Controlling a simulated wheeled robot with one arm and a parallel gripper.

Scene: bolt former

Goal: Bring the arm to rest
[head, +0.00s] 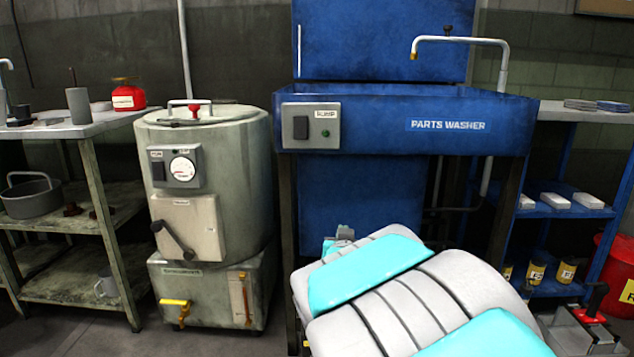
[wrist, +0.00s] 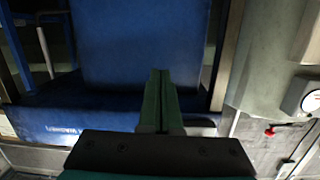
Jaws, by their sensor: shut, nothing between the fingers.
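My gripper (wrist: 160,75) shows in the wrist view with its two green fingers pressed together and nothing between them. It points at the blue parts washer (wrist: 120,40), which fills the middle of that view; I cannot tell the distance, and no contact shows. In the head view my grey and cyan arm is folded low at the front, partly covering the space below the parts washer (head: 400,120). The gripper's fingers cannot be made out there.
A round greenish tank (head: 225,215) with a dial and a crank stands left of the washer. A workbench (head: 80,125) is at far left. A blue shelf (head: 560,210) and a red bin (head: 612,270) are at right. Open floor shows at lower left.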

